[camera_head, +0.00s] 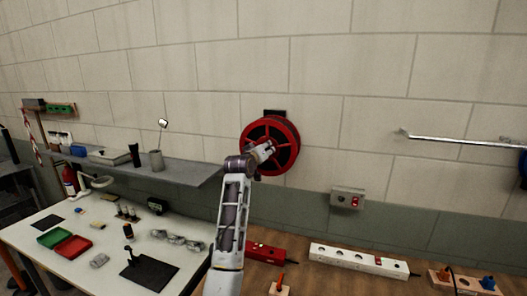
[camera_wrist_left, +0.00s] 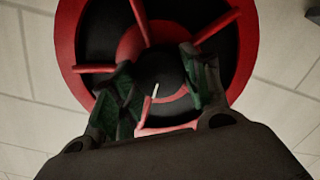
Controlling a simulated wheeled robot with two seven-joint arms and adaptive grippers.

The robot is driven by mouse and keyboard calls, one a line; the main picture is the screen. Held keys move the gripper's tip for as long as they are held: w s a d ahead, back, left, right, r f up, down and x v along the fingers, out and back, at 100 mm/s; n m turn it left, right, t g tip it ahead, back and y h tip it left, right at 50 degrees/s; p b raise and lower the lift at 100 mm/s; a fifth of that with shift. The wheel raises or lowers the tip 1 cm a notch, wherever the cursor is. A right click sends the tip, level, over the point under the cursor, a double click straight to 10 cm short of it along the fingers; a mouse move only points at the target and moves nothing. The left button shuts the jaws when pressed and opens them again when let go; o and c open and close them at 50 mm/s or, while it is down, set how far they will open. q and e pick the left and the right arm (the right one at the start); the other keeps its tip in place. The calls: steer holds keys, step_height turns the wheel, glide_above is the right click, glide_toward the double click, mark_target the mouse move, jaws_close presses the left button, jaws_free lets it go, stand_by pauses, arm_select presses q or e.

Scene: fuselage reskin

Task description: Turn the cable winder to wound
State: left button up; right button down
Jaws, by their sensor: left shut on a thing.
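The cable winder (camera_head: 288,128) is a red spoked reel with a dark inside, mounted on the block wall. It also fills the upper part of the left wrist view (camera_wrist_left: 68,42). My left gripper (camera_head: 264,150) reaches up to the front of the reel. In the left wrist view, the two green-padded fingers of the left gripper (camera_wrist_left: 160,92) stand on either side of the reel's dark round hub part, shut on it. The fingers hide part of the hub and lower spokes. My right gripper is not in view.
A grey shelf (camera_head: 190,174) with a cup and tools is left of my arm. Below it stands a white table (camera_head: 110,236) with red and green trays. A wooden bench (camera_head: 325,284) holds power strips. A wall switch box (camera_head: 347,198) and metal rail (camera_head: 450,139) are on the right.

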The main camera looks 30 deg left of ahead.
arm_select(q)
steer(key=shift+f, duration=0.2)
steer(key=o, duration=1)
steer(key=shift+r, duration=0.1)
steer(key=shift+r, duration=0.1)
steer(key=shift+s, duration=0.15)
steer(key=v, duration=1.1)
steer(key=shift+s+d, duration=0.15)
steer(key=shift+s, duration=0.15)
